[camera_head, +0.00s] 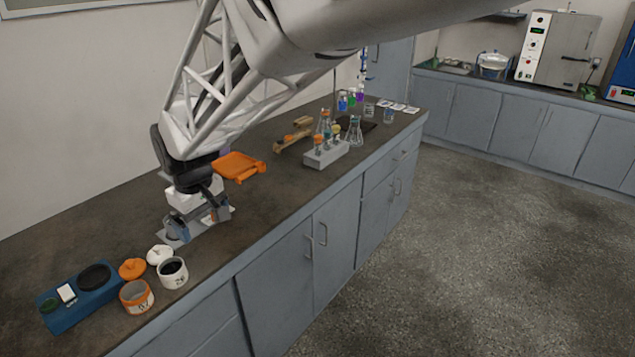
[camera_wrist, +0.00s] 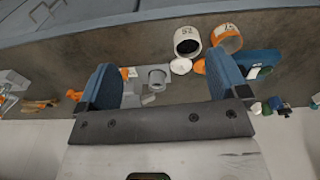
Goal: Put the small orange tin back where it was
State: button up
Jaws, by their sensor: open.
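The small orange tin (camera_head: 137,296) stands upright at the front left of the bench, open-topped, with a label. It also shows in the wrist view (camera_wrist: 228,38), beyond the right finger. An orange lid (camera_head: 132,268) lies behind it; the lid is partly hidden by a finger in the wrist view (camera_wrist: 200,67). My gripper (camera_head: 198,220) is open and empty, to the right of the tin and apart from it. In the wrist view its blue fingers (camera_wrist: 162,88) are spread wide. A grey device (camera_wrist: 157,78) with a round opening shows between them.
A white tin (camera_head: 173,272) with dark contents and a white lid (camera_head: 160,254) are beside the orange tin. A blue device (camera_head: 80,295) stands left of it. An orange tray-like piece (camera_head: 238,166) and a grey rack (camera_head: 326,153) are further right.

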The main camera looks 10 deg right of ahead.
jog(key=s+d+r+m, duration=0.2)
jog(key=s+d, duration=0.1)
jog(key=d, duration=0.4)
jog(key=s+d+r+m+t, duration=0.1)
jog(key=s+d, duration=0.1)
jog(key=d, duration=0.5)
jog(key=s+d+r+m, duration=0.2)
jog(key=s+d, duration=0.1)
jog(key=d, duration=0.4)
jog(key=s+d+f+m+t, duration=0.1)
jog(key=s+d+m, duration=0.3)
jog(key=s+d, duration=0.9)
jog(key=shift+s+d+f+m, duration=0.15)
jog(key=shift+s+m, duration=0.25)
jog(key=shift+s, duration=0.3)
